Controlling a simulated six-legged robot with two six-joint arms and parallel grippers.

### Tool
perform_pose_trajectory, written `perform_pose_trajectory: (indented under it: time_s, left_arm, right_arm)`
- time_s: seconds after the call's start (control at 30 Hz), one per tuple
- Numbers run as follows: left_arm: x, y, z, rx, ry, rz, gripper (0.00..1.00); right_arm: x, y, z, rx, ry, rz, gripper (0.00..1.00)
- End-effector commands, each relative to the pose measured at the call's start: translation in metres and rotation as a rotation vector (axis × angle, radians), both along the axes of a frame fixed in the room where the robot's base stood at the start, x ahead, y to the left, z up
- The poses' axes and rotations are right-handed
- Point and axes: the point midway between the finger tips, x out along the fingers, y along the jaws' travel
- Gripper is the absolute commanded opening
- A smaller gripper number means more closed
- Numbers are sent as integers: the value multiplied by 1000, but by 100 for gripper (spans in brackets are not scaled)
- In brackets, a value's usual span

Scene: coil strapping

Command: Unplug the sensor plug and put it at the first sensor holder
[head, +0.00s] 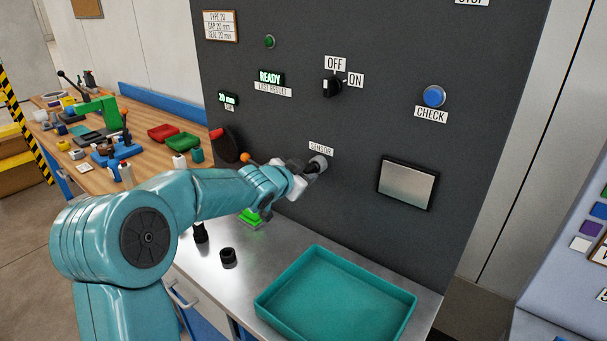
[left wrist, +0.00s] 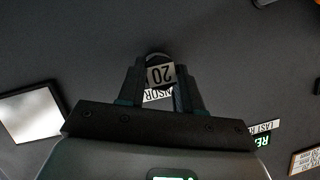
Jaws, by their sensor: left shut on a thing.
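My left gripper (head: 307,171) is at the dark upright panel, just under the SENSOR label (head: 321,149). It is shut on the sensor plug, at the round grey socket (head: 320,161). In the left wrist view, the plug (left wrist: 160,74) sits between the two dark fingers (left wrist: 160,90) and carries a white tag reading 20. How far the plug sits in the socket cannot be told. A short black ring-shaped piece (head: 228,257) and a taller black piece (head: 200,233) stand on the metal bench. I cannot tell whether either is a sensor holder. My right gripper is not in view.
A teal tray (head: 268,302) lies on the metal bench (head: 238,285). The panel bears an OFF/ON knob (head: 332,87), a blue CHECK button (head: 433,96) and a framed grey screen (head: 407,183). A lit green piece (head: 250,217) is behind my arm. A cluttered wooden bench (head: 140,140) stands left.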

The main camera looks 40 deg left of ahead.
Motion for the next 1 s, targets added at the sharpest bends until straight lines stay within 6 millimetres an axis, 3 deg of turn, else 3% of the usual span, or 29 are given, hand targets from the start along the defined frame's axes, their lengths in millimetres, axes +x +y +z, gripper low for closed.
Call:
perform_pose_trajectory:
  time_s: [0.2, 0.63, 1.0]
  left_arm:
    - [-3, 0, 0, 0, 0, 0, 0]
    - [-37, -4, 1, 0, 0, 0, 0]
    - [-40, -5, 0, 0, -1, 0, 0]
  right_arm:
    - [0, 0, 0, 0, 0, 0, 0]
    - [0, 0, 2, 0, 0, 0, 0]
    - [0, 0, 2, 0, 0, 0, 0]
